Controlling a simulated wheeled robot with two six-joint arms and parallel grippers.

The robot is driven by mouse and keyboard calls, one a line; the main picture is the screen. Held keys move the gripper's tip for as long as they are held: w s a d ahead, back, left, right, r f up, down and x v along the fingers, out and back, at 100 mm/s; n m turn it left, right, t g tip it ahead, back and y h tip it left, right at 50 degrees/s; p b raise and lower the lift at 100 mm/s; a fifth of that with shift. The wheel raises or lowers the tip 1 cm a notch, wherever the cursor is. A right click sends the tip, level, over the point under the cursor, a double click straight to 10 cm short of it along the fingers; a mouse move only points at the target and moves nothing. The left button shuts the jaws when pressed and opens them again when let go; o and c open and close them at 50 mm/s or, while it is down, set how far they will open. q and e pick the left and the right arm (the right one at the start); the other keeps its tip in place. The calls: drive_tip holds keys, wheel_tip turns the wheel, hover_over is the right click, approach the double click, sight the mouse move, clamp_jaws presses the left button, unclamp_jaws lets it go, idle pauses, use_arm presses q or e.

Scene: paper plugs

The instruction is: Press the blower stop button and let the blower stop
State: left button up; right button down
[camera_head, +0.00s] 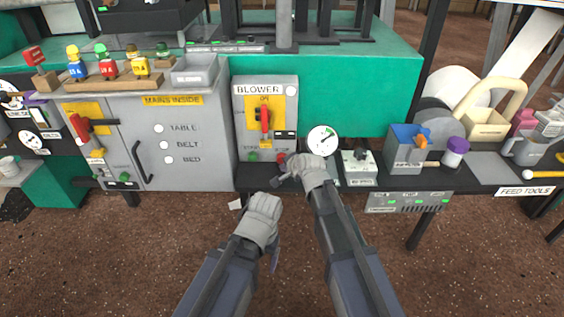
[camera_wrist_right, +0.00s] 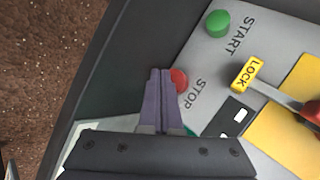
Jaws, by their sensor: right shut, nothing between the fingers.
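The grey BLOWER panel (camera_head: 240,100) stands against the green machine in the head view, with a red lever (camera_head: 265,118) on a yellow plate. Its green START button (camera_head: 253,156) and red STOP button (camera_head: 281,157) are low on the panel. In the right wrist view, STOP (camera_wrist_right: 179,79) and START (camera_wrist_right: 218,22) are both labelled. My right gripper (camera_head: 278,181) is shut and empty; its fingertips (camera_wrist_right: 160,72) are right beside the STOP button and partly overlap it in view. I cannot tell if they touch. My left gripper (camera_head: 272,258) is lower, away from the panel; its jaws are unclear.
A yellow LOCK tag (camera_wrist_right: 244,73) is beside the buttons in the wrist view. A round gauge (camera_head: 322,140) and a small switch box (camera_head: 359,166) are right of the panel. The grey mains cabinet (camera_head: 205,130) is to the left. The floor in front is mostly clear.

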sight(284, 187)
drive_tip(key=shift+w, duration=0.1)
idle(0.4)
drive_tip(key=shift+w, duration=0.35)
drive_tip(key=shift+w, duration=0.5)
idle(0.7)
drive_tip(key=shift+s, duration=0.95)
drive_tip(key=shift+s, duration=0.1)
drive_tip(key=shift+s, duration=2.45)
